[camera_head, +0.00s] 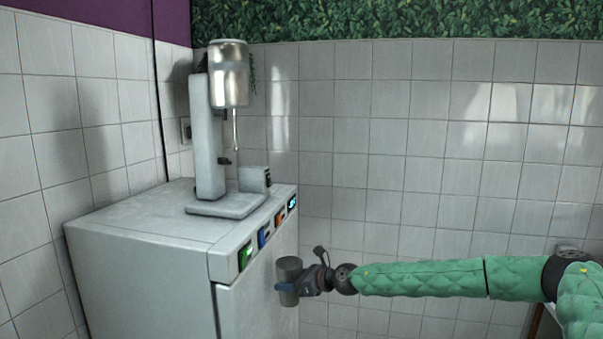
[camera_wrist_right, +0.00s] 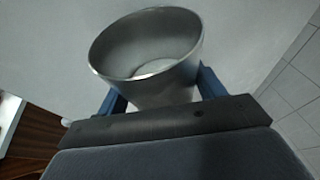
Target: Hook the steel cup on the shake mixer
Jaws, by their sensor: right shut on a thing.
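The steel cup (camera_head: 288,269) is a grey metal cylinder, roughly upright in the head view, in front of the white cabinet and below its top. My right gripper (camera_head: 287,288) is shut on the cup. In the right wrist view, the cup (camera_wrist_right: 147,52) shows its open, empty mouth, with blue fingers of the right gripper (camera_wrist_right: 160,90) on both sides. The shake mixer (camera_head: 209,140) stands on the cabinet top, with a shiny motor head, a thin spindle (camera_head: 236,130) hanging down and a flat base. No cup is on the mixer. My left gripper is out of view.
The white cabinet (camera_head: 140,232) has a flat top, with several coloured labels (camera_head: 262,238) along its upper edge. Its top is clear around the mixer base. Tiled walls (camera_head: 400,150) stand behind and at left.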

